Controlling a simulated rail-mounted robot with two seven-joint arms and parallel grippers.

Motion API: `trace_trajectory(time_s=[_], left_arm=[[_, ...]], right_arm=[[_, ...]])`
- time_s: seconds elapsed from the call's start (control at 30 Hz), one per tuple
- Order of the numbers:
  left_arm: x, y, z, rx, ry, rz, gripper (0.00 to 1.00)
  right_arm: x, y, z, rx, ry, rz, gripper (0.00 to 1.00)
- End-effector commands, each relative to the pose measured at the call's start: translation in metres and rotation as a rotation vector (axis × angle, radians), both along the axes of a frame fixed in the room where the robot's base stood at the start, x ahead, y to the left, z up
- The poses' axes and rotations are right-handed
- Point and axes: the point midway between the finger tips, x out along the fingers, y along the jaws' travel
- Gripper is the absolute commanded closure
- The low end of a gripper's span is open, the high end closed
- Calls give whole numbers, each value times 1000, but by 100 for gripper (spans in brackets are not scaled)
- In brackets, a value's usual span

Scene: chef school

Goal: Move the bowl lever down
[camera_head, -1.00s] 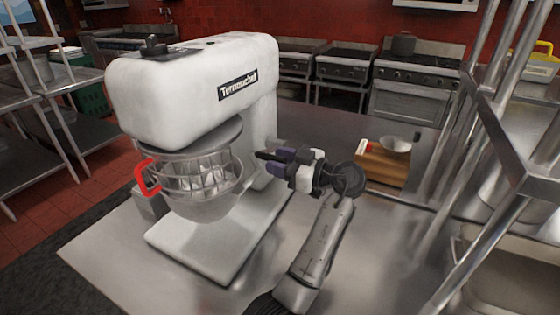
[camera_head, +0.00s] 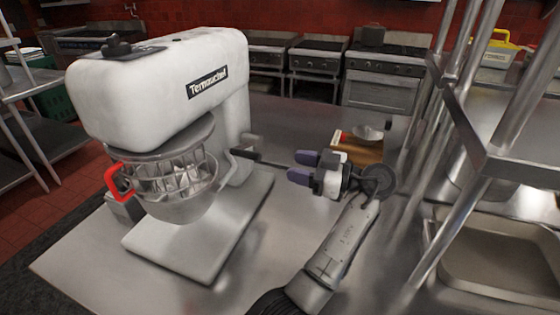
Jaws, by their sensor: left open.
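The white stand mixer (camera_head: 165,95) stands on the steel table at the left. Its metal bowl (camera_head: 185,200) hangs under the head, around a wire whisk and above the mixer's base. A dark bowl lever (camera_head: 247,153) sticks out to the right from the mixer's column, with a thin rod reaching toward my gripper. My left gripper (camera_head: 294,166) is right of the lever, its two purple-grey fingers apart and pointing left at it. The rod's end is close to the fingers; I cannot tell whether they touch. My right gripper is out of view.
A wooden board (camera_head: 357,150) with a small metal bowl (camera_head: 368,133) lies behind my gripper. A metal rack (camera_head: 455,110) with a tray (camera_head: 505,255) stands at the right. The table in front of the mixer is clear.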

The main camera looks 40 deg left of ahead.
Motion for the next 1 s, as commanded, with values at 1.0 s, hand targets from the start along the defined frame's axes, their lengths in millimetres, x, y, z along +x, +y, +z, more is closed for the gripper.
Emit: trace_trajectory(time_s=[1.0], left_arm=[[27,-10,-2,-303,296,-290,90]], right_arm=[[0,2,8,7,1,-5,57]])
